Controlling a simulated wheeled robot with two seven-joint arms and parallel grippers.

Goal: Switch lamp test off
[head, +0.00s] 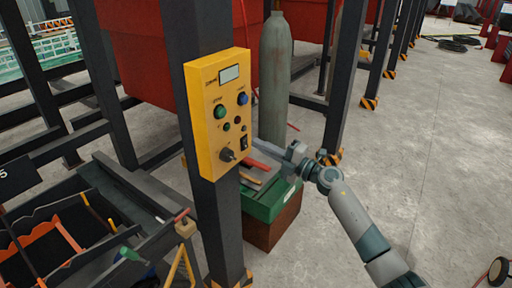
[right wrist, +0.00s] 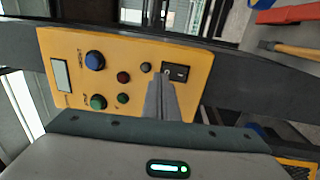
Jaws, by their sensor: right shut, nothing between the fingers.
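A yellow control panel (head: 205,120) is mounted on a dark steel post. It also shows in the right wrist view (right wrist: 195,100), turned on its side. A black rocker switch (head: 244,142) sits low on its right side and shows in the right wrist view (right wrist: 178,73). I cannot read its label or setting. My right gripper (head: 256,145) is shut and empty, with its tips close to the switch. In the right wrist view the fingers (right wrist: 160,92) overlap the switch's lower edge; I cannot tell whether they touch. My left gripper is not in view.
The panel also has a display (head: 229,74), a green button (head: 220,111), a blue button (head: 242,99) and a dark knob (head: 228,155). A gas cylinder (head: 276,75) stands behind the post. A green box (head: 262,208) with tools is below my right gripper.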

